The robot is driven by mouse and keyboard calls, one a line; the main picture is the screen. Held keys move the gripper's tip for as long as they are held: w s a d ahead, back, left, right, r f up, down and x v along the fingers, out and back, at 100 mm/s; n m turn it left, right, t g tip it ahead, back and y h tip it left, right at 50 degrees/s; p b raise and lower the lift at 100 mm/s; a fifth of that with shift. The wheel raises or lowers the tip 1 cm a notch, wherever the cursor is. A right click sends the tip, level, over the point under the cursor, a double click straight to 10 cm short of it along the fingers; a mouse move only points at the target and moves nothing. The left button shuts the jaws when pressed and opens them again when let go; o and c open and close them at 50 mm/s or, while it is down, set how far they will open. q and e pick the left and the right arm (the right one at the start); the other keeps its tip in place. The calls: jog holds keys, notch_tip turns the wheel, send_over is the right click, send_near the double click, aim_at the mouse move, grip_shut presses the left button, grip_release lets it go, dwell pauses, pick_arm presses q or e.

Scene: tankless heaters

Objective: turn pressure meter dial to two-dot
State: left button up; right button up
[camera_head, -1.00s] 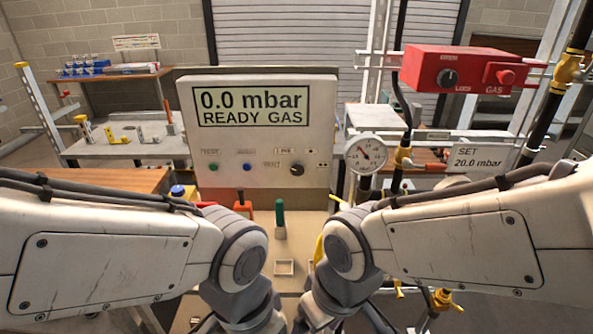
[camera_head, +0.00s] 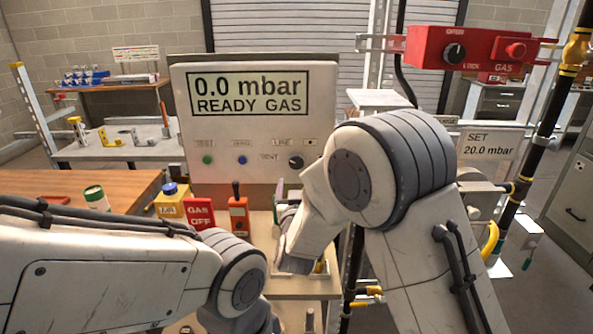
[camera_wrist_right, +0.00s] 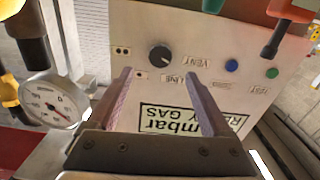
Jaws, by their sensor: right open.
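The meter panel (camera_head: 250,120) reads 0.0 mbar, READY GAS. Its black dial knob (camera_head: 296,161) is at the lower right of the panel's face, beside the VENT label. The right wrist view shows the panel upside down, with the dial (camera_wrist_right: 160,53) just beyond my fingertips. The two-dot plate (camera_wrist_right: 122,50) is left of it, and a one-dot plate (camera_wrist_right: 140,75) is lower. The knob's pointer direction is too small to tell surely. My right gripper (camera_wrist_right: 158,74) is open and empty, its fingers pointing at the panel. My left gripper is not visible; only its arm shows.
A round gauge (camera_wrist_right: 50,100) stands beside the panel. A red gas box (camera_head: 470,48) is at upper right. A red GAS OFF block (camera_head: 200,213), an orange tool (camera_head: 238,215) and a yellow blue-capped container (camera_head: 172,200) stand before the panel. Black pipes rise at right.

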aim_at(296, 162)
jog(key=w+p, duration=0.2)
jog(key=w, duration=0.7)
jog(key=shift+w, duration=0.35)
grip_shut()
jog(key=shift+f+m+b, duration=0.1)
jog(key=shift+m+b, duration=0.3)
jog(key=shift+b, duration=0.2)
jog(key=m+b, duration=0.6)
jog(key=b, duration=0.3)
jog(key=shift+a+f+m, duration=0.1)
jog(key=shift+a+m, duration=0.05)
jog(key=shift+m, duration=0.15)
jog(key=m+b, duration=0.9)
jog(key=b, duration=0.1)
jog(key=shift+r, duration=0.25)
jog(key=m+b, duration=0.4)
jog(key=m, duration=0.1)
jog(key=shift+r+m, duration=0.1)
jog(key=shift+m, duration=0.2)
jog(key=m+b, duration=0.1)
jog(key=m, duration=0.1)
jog(key=m+b, duration=0.2)
jog(key=shift+r+m, duration=0.2)
jog(key=shift+m, duration=0.2)
jog(key=shift+b, duration=0.3)
